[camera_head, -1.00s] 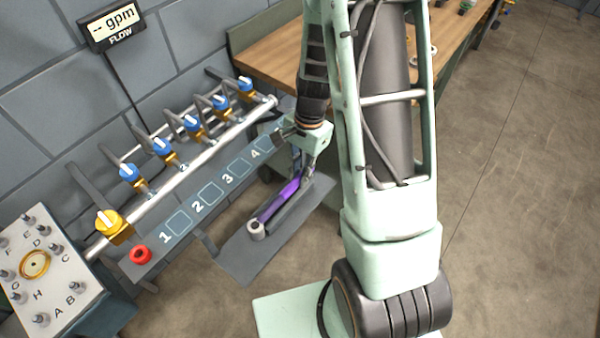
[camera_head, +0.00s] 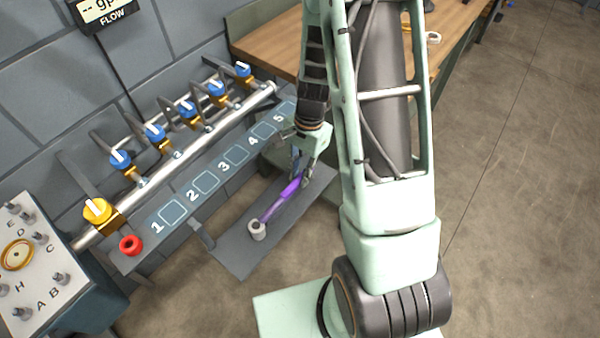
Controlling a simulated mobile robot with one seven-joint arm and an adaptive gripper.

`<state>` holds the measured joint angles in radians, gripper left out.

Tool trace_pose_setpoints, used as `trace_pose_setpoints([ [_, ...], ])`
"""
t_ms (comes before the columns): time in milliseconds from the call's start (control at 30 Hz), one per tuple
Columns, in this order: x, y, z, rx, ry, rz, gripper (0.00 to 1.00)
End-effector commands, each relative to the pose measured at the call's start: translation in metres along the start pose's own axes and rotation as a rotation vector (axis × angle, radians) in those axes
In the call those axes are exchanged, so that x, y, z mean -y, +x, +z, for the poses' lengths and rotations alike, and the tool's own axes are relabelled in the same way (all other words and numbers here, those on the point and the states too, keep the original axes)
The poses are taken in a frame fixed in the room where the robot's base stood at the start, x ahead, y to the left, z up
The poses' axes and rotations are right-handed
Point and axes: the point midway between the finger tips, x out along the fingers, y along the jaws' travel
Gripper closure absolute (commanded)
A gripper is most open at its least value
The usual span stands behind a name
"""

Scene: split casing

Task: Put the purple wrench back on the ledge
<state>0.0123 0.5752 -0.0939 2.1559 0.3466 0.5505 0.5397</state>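The purple wrench (camera_head: 283,199) lies slantwise over the dark grey ledge (camera_head: 241,258), its near end by a small pale grey cylinder (camera_head: 257,231). It looks at or very close to the ledge surface; exact contact is hard to tell. My gripper (camera_head: 301,179) points down at the wrench's far end, with its fingers around that end. It appears shut on the wrench, though the fingertips are small and partly hidden.
Left of the ledge runs a strip with numbered squares (camera_head: 172,212) and a red ring (camera_head: 131,245). Above it is a pipe with blue valves (camera_head: 155,133) and a yellow valve (camera_head: 97,211). A lettered panel (camera_head: 38,262) stands at left, a wooden bench (camera_head: 270,50) behind.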

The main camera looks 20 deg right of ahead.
Motion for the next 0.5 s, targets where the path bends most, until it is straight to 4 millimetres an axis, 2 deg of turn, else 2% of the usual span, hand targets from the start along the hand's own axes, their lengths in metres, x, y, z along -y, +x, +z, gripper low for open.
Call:
trace_pose_setpoints([
  [33,0.0001,-0.0003,0.0,0.0,0.0,0.0,0.76],
  [133,0.0001,-0.0002,0.0,0.0,0.0,0.0,0.66],
  [500,0.0004,-0.0048,-0.0005,-0.002,-0.001,-0.001,0.66],
])
